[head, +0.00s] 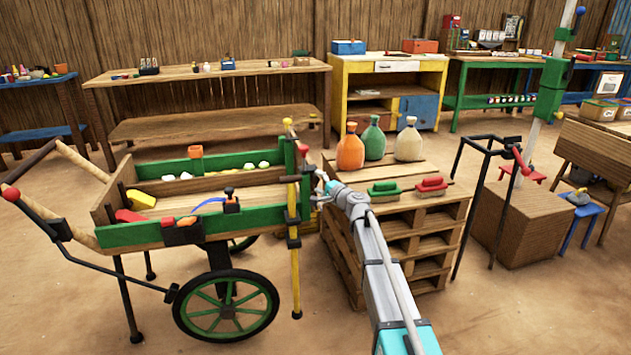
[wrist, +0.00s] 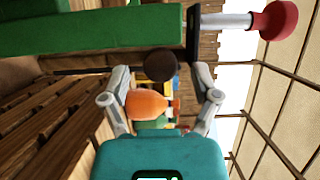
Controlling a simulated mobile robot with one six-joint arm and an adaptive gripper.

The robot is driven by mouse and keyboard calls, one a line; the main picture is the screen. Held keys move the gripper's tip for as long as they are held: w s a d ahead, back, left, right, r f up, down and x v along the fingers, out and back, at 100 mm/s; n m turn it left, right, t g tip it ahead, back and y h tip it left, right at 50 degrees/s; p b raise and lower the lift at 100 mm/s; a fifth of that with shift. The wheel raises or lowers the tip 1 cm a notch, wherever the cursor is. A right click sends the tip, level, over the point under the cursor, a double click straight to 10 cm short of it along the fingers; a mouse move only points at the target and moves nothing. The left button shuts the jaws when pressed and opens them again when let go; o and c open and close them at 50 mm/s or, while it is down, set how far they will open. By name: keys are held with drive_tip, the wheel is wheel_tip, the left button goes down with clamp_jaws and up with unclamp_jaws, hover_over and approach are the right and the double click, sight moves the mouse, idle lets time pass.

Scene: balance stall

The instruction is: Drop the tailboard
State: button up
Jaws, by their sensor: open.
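The handcart's right end is closed by an upright green tailboard (head: 291,180). A red knob (head: 303,149) sits near its top. In the wrist view, a green upright part (wrist: 90,30) of this end fills the top left. A black bracket (wrist: 193,35) and a pale rod with the red knob (wrist: 272,22) continue from it. A dark round knob (wrist: 160,65) shows between my fingertips; I cannot tell whether it lies between or beyond them. My gripper (head: 322,190) is open just right of the tailboard, and its fingers also show in the wrist view (wrist: 165,88).
A yellow pole (head: 294,240) stands against the cart's right end. A black frame (head: 484,190) is further right. Bare floor lies in front.

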drive_tip(key=shift+x, duration=1.05)
clamp_jaws()
